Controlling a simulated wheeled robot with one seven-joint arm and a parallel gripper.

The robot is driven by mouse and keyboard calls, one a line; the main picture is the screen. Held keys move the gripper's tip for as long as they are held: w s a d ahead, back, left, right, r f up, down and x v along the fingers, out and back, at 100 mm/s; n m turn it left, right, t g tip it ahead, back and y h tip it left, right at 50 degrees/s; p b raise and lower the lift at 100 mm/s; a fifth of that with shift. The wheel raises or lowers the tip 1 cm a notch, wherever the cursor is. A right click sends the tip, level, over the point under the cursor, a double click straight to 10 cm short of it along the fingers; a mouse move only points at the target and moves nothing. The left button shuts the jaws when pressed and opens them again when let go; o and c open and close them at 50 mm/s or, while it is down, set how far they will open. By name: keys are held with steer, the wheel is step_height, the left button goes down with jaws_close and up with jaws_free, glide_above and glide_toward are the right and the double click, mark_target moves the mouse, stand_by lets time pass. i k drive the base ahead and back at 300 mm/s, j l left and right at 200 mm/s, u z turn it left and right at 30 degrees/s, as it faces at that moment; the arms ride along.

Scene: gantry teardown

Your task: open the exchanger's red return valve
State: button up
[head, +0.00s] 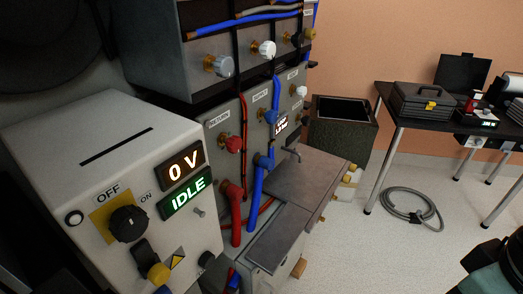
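The exchanger (220,121) is a grey cabinet in the middle of the head view. Its red return valve (234,144) is a round red knob on a brass stem, under a label that reads RETURN. A red hose runs up beside it. I cannot tell from its look whether the valve is open or shut. To its right, the blue supply valve (270,116) sits under the SUPPLY label. A small lit display (281,125) is further right, its text too small to read surely.
A power box (115,160) at the front left shows 0 V and IDLE, with a black OFF/ON knob (128,223). Thick red (234,212) and blue hoses rise below the valves. A black table (400,108) stands right; a coiled grey cable (410,207) lies on open floor.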

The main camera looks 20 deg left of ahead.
mark_target(234, 143)
steer(key=u, duration=1.3)
steer(key=k+l+z, duration=0.1)
steer(key=k+l, duration=0.2)
steer(key=l, duration=0.15)
steer(key=k+l+z, duration=0.1)
steer(key=k+l, duration=0.2)
steer(key=l, duration=0.15)
